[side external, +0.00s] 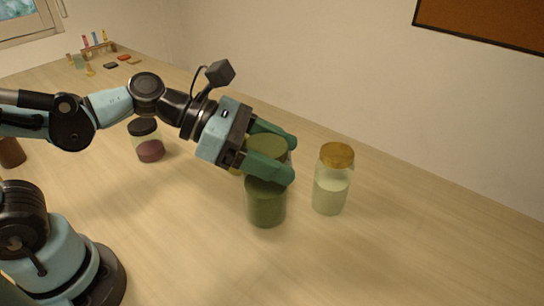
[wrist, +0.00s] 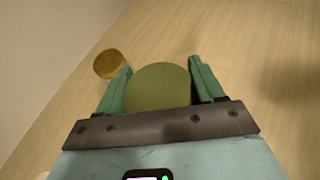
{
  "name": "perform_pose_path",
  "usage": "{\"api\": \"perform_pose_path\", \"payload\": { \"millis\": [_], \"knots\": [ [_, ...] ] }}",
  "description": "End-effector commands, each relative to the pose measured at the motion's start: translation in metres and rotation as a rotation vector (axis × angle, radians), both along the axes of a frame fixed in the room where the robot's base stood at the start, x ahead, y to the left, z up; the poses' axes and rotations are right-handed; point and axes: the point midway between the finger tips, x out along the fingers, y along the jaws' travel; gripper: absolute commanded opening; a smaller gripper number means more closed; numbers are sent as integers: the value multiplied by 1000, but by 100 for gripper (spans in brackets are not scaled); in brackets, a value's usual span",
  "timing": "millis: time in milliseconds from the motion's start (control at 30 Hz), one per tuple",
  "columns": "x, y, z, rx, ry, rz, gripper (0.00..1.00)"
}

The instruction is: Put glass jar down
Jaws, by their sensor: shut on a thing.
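My gripper (side external: 289,160) is shut around a green jar (side external: 266,205) with an olive lid. The fingers lie on both sides of its upper part. The jar looks upright; I cannot tell whether its base touches the table. In the wrist view the round olive top (wrist: 158,88) sits between the two green fingers of my gripper (wrist: 161,68), and its body is hidden beneath.
A clear glass jar (side external: 329,193) with pale contents and a gold-brown lid stands close right; its lid (wrist: 108,64) shows in the wrist view. A black-lidded jar (side external: 146,140) stands left. A tube rack (side external: 97,50) is at the back. The front-right table is clear.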

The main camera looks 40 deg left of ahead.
Motion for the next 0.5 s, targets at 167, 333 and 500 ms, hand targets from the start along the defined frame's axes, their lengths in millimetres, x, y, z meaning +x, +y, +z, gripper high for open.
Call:
{"api": "perform_pose_path", "payload": {
  "millis": [167,333,500],
  "knots": [
    [0,0,10,-2,0,0,0],
    [0,0,24,-2,0,0,0],
    [0,0,51,-2,0,0,0]
  ]
}}
